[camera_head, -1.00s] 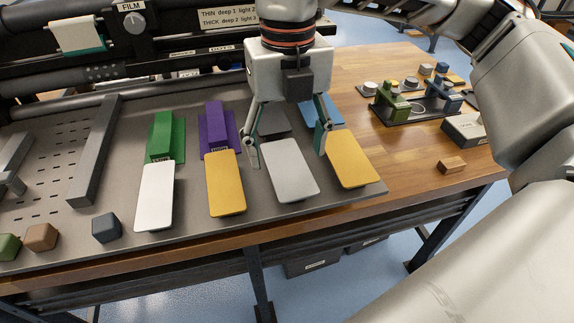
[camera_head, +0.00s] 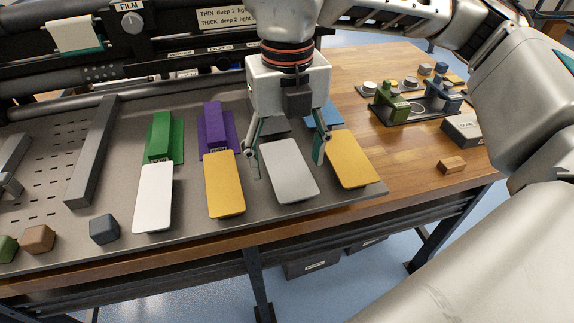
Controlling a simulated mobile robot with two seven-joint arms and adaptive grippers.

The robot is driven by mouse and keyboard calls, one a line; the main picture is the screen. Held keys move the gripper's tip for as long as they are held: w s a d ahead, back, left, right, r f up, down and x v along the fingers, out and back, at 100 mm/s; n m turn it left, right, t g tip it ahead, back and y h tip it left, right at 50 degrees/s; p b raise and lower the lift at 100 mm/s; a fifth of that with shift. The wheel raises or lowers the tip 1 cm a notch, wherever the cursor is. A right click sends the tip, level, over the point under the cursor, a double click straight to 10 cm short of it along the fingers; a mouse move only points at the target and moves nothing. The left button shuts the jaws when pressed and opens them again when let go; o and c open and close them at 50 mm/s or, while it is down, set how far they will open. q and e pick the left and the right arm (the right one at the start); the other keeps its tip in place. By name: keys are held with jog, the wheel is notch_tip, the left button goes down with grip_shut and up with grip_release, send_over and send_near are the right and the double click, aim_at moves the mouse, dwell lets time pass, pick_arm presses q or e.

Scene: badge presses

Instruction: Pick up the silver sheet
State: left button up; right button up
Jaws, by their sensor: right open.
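The silver sheet (camera_head: 290,174) is a light grey rounded rectangle lying in the row on the dark grey mat, between two yellow sheets. My right gripper (camera_head: 287,164) is open above its far part, one finger by its left edge and the other by its right edge. The fingers look empty. I cannot tell whether the fingertips touch the sheet or the mat. My left gripper is not in view.
A yellow sheet (camera_head: 223,186) lies left of the silver one, another yellow sheet (camera_head: 351,161) lies close on the right, and a white sheet (camera_head: 154,198) lies farther left. Green (camera_head: 160,136) and purple (camera_head: 212,128) blocks stand behind. Badge presses (camera_head: 398,100) stand at the right.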

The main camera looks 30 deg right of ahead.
jog(key=c, duration=1.2)
jog(key=shift+r, duration=0.1)
